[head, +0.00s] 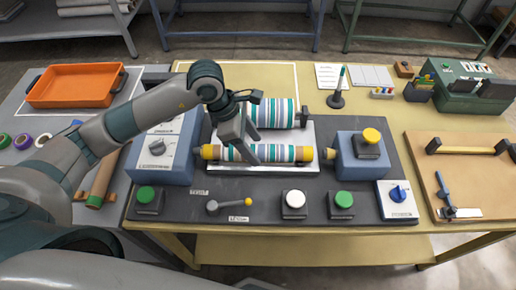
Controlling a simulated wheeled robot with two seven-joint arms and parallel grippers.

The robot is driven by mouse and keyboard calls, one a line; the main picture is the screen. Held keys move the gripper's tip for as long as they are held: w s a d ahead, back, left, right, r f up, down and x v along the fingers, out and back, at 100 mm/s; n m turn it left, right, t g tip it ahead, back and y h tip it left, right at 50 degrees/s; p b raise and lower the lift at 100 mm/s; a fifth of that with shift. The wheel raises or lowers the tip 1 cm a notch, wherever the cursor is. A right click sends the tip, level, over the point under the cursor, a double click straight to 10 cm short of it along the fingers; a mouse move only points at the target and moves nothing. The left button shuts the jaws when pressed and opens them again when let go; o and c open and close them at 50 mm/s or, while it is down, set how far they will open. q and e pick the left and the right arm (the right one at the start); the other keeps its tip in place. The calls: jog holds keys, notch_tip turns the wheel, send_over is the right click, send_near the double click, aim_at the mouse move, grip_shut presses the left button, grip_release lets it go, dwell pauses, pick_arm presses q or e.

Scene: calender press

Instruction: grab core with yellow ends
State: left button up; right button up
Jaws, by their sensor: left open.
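The core with yellow ends (285,153) is a striped roller in white, teal and purple. It lies level across the front of the press, between the blue housing (160,152) on the left and the smaller blue block (361,158) on the right. A thicker striped roll (276,112) lies behind it. My left gripper (248,150) is open and comes down over the left half of the core, its fingers hiding part of it. Whether the fingers touch the core, I cannot tell. My right gripper is not in view.
Push buttons (294,199), a yellow-knobbed lever (230,204) and a blue rotary switch (398,194) line the front of the dark base. An orange tray (76,84) stands at the back left. A pen stand (337,97) and green box (462,92) stand at the back right.

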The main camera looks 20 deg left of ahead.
pick_arm(q)
jog(key=shift+x, duration=1.05)
jog(key=c, duration=1.2)
